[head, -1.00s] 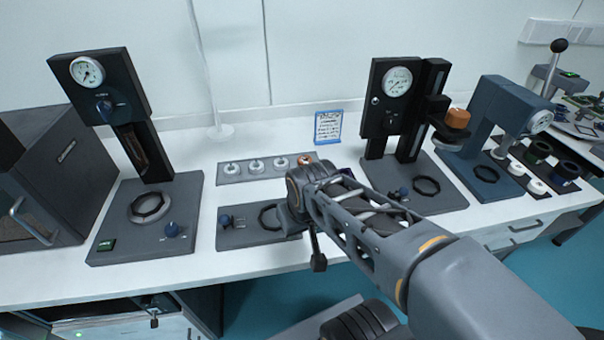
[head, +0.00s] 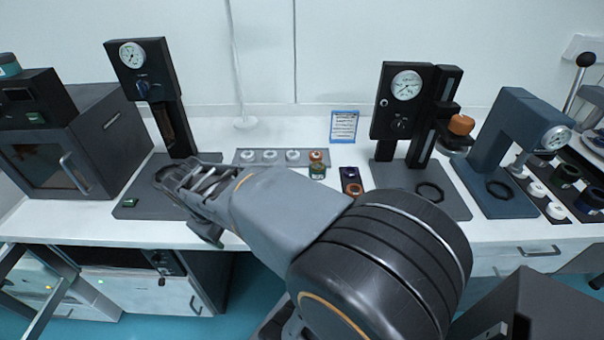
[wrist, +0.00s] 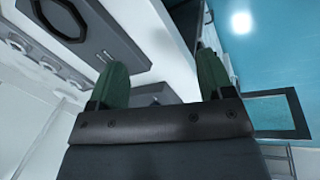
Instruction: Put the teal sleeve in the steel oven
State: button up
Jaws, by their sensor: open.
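My gripper (wrist: 162,80) is open, with its green fingers apart and nothing seen between them in the wrist view. In the head view the end of my arm reaches left, in front of the left gauge press. A grey oven-like box (head: 113,130) with a closed glass door stands at the left of the table; it looks like the steel oven. A small round teal thing (head: 8,66), cut off by the left edge, sits on the black unit above it. I cannot tell whether it is the teal sleeve.
The left gauge press (head: 150,85) stands right of the oven, its base partly hidden by my arm. Cabinets are below.

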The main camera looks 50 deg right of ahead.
jog(key=o, duration=0.3)
jog(key=w+d+f+n+g+h, duration=0.1)
jog(key=w+d+n+g+h, duration=0.1)
jog(key=d, duration=0.6)
jog(key=shift+w+d+n+g+h, duration=0.4)
jog(key=shift+n+g+h, duration=0.1)
jog(key=shift+n+h, duration=0.25)
jog(key=n+g+h, duration=0.4)
jog(key=n+h, duration=0.1)
jog(key=n, duration=0.1)
send_near(314, 167)
jog(key=shift+s+d+f+h+b, duration=0.45)
jog(key=shift+s+d+f, duration=0.2)
jog(key=shift+d+f, duration=0.3)
jog(key=shift+x, duration=3.4)
